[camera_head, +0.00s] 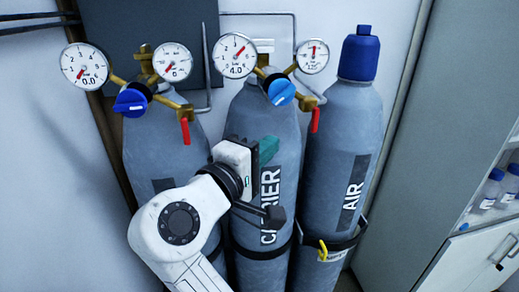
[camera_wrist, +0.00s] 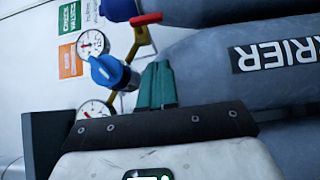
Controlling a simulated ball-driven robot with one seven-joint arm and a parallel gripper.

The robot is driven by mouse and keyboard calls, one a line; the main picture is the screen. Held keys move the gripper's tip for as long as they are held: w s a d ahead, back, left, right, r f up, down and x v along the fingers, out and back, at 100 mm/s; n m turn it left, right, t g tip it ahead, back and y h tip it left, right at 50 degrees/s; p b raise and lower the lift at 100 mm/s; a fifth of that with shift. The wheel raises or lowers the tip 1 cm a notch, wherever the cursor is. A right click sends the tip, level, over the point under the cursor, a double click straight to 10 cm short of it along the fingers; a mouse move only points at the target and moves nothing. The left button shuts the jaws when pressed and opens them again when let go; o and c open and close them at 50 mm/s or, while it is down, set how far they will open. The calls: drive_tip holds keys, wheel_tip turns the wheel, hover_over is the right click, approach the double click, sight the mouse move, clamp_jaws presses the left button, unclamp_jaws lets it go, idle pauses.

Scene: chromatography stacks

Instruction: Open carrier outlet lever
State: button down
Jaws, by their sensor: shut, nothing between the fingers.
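The carrier cylinder (camera_head: 262,218) stands in the middle, its label also showing in the wrist view (camera_wrist: 275,55). Its red outlet lever (camera_head: 315,119) hangs downward from the brass valve at the right of its regulator. The lever also shows at the top of the wrist view (camera_wrist: 147,19). The regulator has a blue knob (camera_head: 281,92) and a gauge (camera_head: 235,55) reading about 4.0. My gripper (camera_head: 269,150) is in front of the cylinder, below and left of the lever, not touching it. Its teal fingers (camera_wrist: 157,86) are shut and empty.
A second cylinder (camera_head: 153,150) at left has a similar regulator with its own red lever (camera_head: 185,133). The air cylinder (camera_head: 343,130), with a blue cap (camera_head: 359,55), stands close at right. A yellow hook (camera_head: 323,250) is on the rack. A cabinet (camera_head: 440,130) stands further right.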

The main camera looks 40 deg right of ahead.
sight(315, 120)
drive_tip(key=s+d+p, duration=0.1)
drive_tip(key=d+p, duration=0.1)
drive_tip(key=d, duration=0.6)
drive_tip(key=shift+s+d, duration=0.15)
drive_tip(key=shift+d, duration=0.1)
